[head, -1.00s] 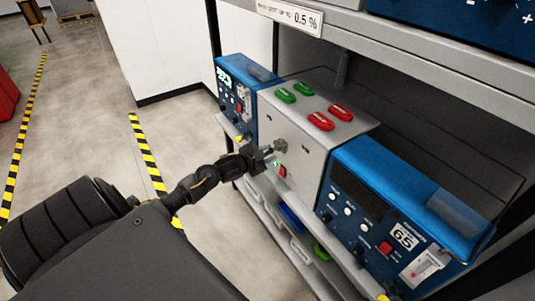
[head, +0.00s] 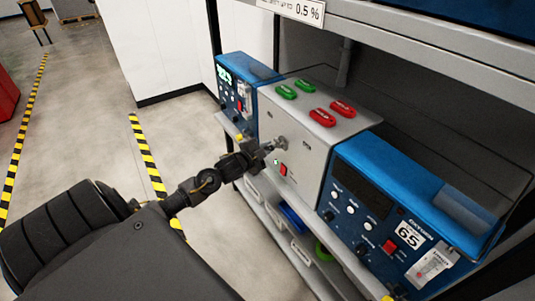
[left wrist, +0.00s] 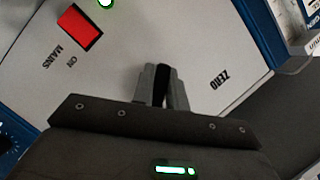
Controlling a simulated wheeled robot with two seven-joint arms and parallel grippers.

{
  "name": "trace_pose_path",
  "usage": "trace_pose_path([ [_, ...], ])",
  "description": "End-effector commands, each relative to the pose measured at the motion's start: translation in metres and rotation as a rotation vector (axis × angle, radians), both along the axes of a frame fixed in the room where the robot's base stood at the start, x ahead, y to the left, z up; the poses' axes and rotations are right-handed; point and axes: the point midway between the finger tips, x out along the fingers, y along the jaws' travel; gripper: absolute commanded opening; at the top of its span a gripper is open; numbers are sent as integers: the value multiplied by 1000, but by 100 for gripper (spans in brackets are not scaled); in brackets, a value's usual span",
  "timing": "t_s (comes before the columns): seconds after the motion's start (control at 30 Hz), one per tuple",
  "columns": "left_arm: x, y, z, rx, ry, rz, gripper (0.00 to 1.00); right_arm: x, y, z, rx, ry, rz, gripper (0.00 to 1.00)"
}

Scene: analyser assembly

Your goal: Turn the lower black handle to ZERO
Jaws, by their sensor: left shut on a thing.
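The lower black handle (left wrist: 162,78) shows in the left wrist view as a dark strip between the two grey fingers of my left gripper (left wrist: 163,90). The gripper is shut on it, and the fingers hide much of it. In the head view my left gripper (head: 268,148) is at the front of the grey analyser box (head: 300,133). The handle is too small there to make out its angle. My right gripper is not in view.
A red MAINS switch (left wrist: 80,27) and a lit green lamp (left wrist: 106,2) are on the same panel, left of the gripper. Blue instruments stand on both sides, at left (head: 246,72) and right (head: 390,185). Red and green handles lie on top of the box.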

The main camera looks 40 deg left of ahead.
Motion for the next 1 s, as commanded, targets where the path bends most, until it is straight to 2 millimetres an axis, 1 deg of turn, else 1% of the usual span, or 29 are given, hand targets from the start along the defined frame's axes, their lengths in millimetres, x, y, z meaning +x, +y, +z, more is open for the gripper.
trace_pose_path([
  [0.03,0,0,-3,43,-14,-2,0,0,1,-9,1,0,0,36],
  [0.1,1,2,-1,108,-34,-1,0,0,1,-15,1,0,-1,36],
  [0.5,2,6,13,425,-128,-1,0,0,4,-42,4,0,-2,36],
  [0.7,2,7,18,528,-158,-1,0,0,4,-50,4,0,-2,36],
  [1.0,2,7,22,600,-179,-2,0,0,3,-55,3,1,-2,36],
])
